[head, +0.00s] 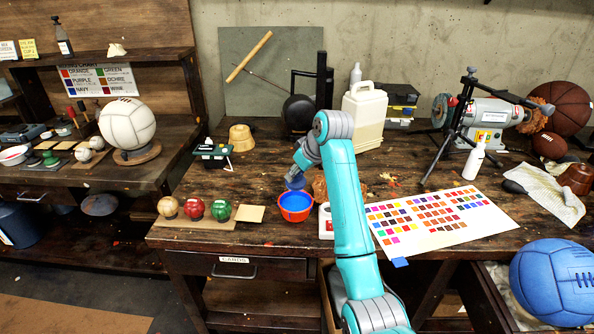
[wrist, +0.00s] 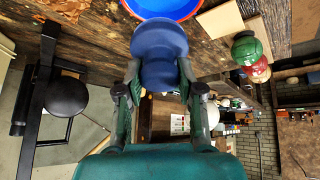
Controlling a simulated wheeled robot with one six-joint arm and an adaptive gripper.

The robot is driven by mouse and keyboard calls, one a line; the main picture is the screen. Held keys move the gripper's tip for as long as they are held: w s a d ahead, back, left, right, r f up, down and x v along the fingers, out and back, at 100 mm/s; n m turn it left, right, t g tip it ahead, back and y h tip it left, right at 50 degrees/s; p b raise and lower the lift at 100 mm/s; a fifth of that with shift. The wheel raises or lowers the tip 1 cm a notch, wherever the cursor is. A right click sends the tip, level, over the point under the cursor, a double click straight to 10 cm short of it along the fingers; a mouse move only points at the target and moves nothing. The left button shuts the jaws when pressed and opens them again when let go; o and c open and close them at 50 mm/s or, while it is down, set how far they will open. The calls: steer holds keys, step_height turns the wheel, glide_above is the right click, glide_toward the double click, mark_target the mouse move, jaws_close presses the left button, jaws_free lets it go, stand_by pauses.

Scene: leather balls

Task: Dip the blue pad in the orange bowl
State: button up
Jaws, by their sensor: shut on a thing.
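The blue pad (wrist: 160,45) is a dark blue rounded piece with a narrower stem. My gripper (wrist: 161,78) is shut on its stem in the wrist view. In the head view the pad (head: 295,183) shows small below my gripper (head: 299,168), at the far rim of the orange bowl. The orange bowl (head: 294,216) stands on the bench and holds bright blue liquid. In the wrist view the bowl's rim (wrist: 193,14) shows at the top edge, partly hidden behind the pad. I cannot tell whether the pad touches the bowl.
Ochre, red and green balls (head: 194,208) sit on a board left of the bowl. A colour chart sheet (head: 430,218) lies to the right. A black ball on a stand (head: 299,112) and a white jug (head: 364,115) are behind. A tan cup (head: 242,138) stands back left.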

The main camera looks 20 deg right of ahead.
steer(key=shift+f, duration=4.05)
steer(key=shift+r, duration=3)
steer(key=shift+r, duration=0.1)
steer(key=shift+r, duration=1.9)
